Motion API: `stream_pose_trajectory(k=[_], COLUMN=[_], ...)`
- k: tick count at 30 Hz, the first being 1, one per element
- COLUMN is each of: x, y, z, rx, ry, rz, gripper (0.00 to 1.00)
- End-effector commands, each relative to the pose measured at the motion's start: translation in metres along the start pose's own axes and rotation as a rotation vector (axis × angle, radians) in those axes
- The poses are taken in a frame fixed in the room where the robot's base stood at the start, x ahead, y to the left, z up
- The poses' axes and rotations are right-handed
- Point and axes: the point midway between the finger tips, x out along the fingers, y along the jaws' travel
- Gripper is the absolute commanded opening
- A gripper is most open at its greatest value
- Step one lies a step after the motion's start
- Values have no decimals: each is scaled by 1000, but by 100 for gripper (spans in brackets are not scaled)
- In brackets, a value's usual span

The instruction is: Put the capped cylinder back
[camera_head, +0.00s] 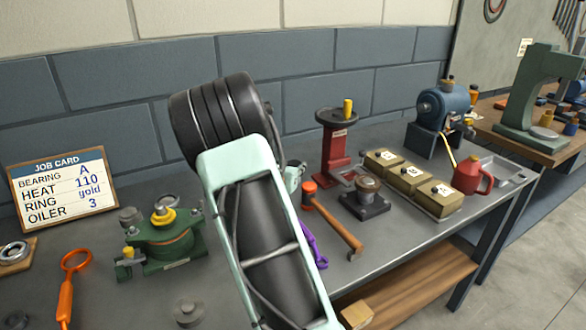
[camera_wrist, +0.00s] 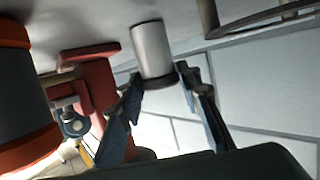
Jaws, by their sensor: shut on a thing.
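In the wrist view, my gripper (camera_wrist: 160,78) has its two dark blue fingers on either side of a light grey cylinder (camera_wrist: 152,48) with a dark rim at the end nearer me. The fingers are shut on that end. The cylinder's far end meets the grey surface at the top of the view; I cannot tell whether it touches. In the head view, my own arm hides the gripper's fingers and the cylinder.
A green housing (camera_head: 165,243) stands left of my arm. The front left bench holds an orange tool (camera_head: 67,285).

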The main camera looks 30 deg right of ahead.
Motion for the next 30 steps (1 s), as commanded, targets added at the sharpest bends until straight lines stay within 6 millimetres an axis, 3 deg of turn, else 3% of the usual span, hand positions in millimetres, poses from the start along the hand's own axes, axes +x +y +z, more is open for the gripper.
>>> stream_pose_trajectory(k=[10, 11, 15, 26, 30], x=[1, 1, 1, 0, -17], y=[0, 0, 0, 0, -2], z=[3, 4, 3, -1, -2], rx=[0, 0, 0, 1, 1], ry=[3, 2, 1, 2, 0], rz=[0, 0, 0, -1, -4], gripper=[0, 33, 48, 49, 49])
